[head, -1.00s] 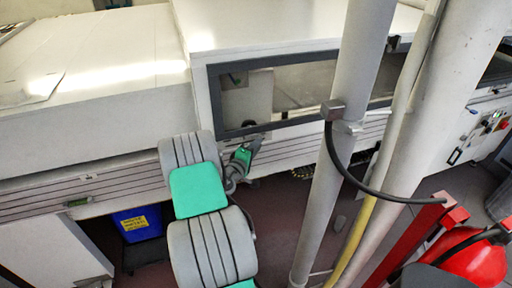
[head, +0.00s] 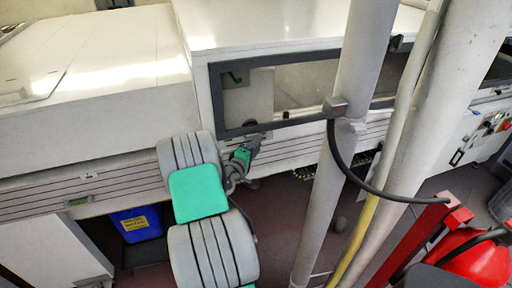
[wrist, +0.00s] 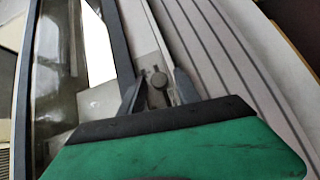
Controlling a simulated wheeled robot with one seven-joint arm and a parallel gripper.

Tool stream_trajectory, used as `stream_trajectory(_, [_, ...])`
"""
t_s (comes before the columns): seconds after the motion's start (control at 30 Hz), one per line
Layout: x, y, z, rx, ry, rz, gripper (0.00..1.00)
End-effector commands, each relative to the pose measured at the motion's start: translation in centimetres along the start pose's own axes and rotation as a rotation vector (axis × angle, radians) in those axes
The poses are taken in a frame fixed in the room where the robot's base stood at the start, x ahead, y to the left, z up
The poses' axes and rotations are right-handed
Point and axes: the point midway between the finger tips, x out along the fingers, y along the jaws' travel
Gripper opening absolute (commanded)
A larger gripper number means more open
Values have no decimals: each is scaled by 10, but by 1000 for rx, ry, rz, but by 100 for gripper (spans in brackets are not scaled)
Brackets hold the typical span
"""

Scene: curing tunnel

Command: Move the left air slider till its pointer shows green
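In the head view my gripper (head: 256,141) is at the lower edge of the dark-framed window (head: 300,92). No pointer or green scale mark can be made out at the knob.
A grey post (head: 345,130) with a black hose stands right of my arm. A red extinguisher (head: 478,262) is at the lower right. A blue bin (head: 137,224) sits under the machine (head: 100,80) at left. A small white label (head: 88,176) is on its striped side.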

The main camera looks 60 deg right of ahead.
Motion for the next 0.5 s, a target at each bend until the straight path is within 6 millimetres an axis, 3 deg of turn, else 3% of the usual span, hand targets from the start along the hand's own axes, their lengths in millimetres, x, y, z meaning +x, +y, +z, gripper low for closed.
stream_trajectory(0.3, [-2, -1, 0, -1, 1, 0, 44])
stream_trajectory(0.5, [-36, -3, -2, -3, 5, -2, 44])
